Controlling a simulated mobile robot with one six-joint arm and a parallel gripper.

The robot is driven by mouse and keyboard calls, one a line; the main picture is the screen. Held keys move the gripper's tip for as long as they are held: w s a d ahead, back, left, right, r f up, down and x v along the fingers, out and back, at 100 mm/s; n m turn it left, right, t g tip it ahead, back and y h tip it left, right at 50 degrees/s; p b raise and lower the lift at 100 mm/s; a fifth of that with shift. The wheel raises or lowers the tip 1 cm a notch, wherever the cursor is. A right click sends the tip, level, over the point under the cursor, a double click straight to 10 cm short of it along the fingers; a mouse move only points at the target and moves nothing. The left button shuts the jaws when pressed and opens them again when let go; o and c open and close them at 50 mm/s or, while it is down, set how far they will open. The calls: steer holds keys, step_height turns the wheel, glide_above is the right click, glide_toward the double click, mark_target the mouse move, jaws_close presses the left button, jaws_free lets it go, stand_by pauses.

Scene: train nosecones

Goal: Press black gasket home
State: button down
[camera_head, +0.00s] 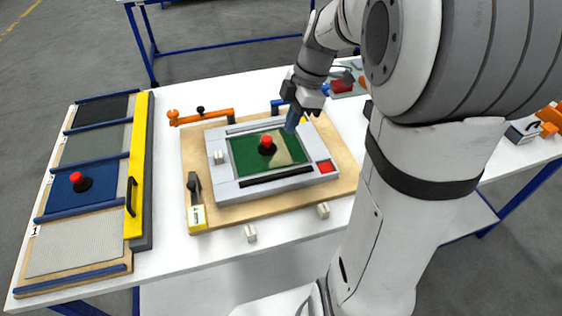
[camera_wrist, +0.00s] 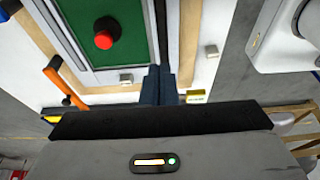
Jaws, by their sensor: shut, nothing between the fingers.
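A grey frame (camera_head: 222,183) lies on a wooden board, around a green panel (camera_head: 243,153) with a tan patch. A thin dark edge runs around the panel. A black strip (camera_head: 276,177) lies along the frame's front side; I cannot tell for sure which of these is the black gasket, or how deep it sits. My gripper (camera_head: 291,124) points down over the frame's back right corner. In the wrist view its blue fingers (camera_wrist: 158,84) are together and empty, beside the frame's edge. I cannot tell whether they touch the frame.
A red knob with a black base (camera_head: 267,145) stands on the green panel. A rack of panels (camera_head: 80,186) with a yellow bar stands left. White table shows between rack and board.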

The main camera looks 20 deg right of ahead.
mark_target(276, 174)
steer(key=x, duration=0.4)
steer(key=p+x, duration=0.1)
steer(key=x, duration=0.4)
steer(key=d+x, duration=0.1)
steer(key=x, duration=0.4)
steer(key=shift+d+f+p, duration=0.1)
steer(key=shift+p, duration=0.2)
